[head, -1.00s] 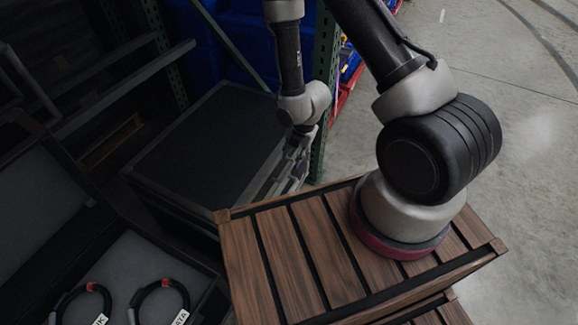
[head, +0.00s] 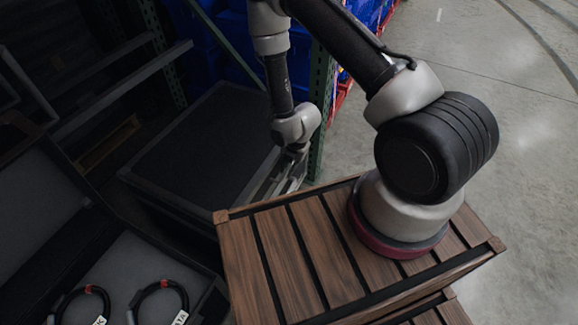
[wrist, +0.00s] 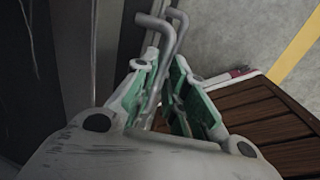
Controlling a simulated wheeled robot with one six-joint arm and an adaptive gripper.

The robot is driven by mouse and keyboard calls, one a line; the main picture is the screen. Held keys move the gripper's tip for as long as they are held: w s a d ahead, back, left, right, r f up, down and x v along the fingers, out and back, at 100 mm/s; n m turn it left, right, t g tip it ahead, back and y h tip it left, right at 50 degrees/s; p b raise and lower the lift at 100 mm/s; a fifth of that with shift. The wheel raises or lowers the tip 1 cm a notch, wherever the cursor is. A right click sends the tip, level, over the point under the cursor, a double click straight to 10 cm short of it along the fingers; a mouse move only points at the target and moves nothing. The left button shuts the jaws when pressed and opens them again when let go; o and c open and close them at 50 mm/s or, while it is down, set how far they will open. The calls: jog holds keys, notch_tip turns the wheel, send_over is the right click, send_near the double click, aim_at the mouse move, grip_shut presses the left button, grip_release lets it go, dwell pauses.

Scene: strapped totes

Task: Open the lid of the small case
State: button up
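The small case appears to be the dark case with a flat black lid (head: 205,140), left of centre in the head view. Its lid looks down. My gripper (head: 287,178) is at the case's right side, beside the wooden crate. In the wrist view, my gripper (wrist: 164,70) has green-padded fingers on either side of a bent grey metal bar (wrist: 165,38), which looks like a handle. The bar runs between the fingers; I cannot tell whether the pads press on it. In the head view the fingertips are small and dark.
A slatted wooden crate (head: 310,250) stands right of the small case, under my arm's base. An open dark case (head: 115,275) with coiled cables lies at lower left. A green rack post (head: 322,110) and blue bins (head: 235,40) stand behind. Bare floor (head: 515,140) lies at right.

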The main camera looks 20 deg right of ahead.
grip_shut()
jog(key=shift+r, duration=0.1)
jog(key=shift+w+r, duration=0.1)
jog(key=shift+r, duration=0.1)
jog(key=shift+c, duration=0.5)
grip_release()
jog(key=w+a+r, duration=0.1)
jog(key=r, duration=0.3)
jog(key=w+a+r+g+h, duration=0.1)
jog(key=r, duration=0.3)
jog(key=w+a+r+h, duration=0.1)
jog(key=r, duration=0.3)
jog(key=shift+g, duration=0.4)
jog(key=o, duration=0.4)
jog(key=shift+d+f, duration=0.15)
jog(key=shift+d, duration=0.05)
jog(key=o, duration=0.3)
notch_tip(320, 180, up, 9)
jog(key=shift+s, duration=0.15)
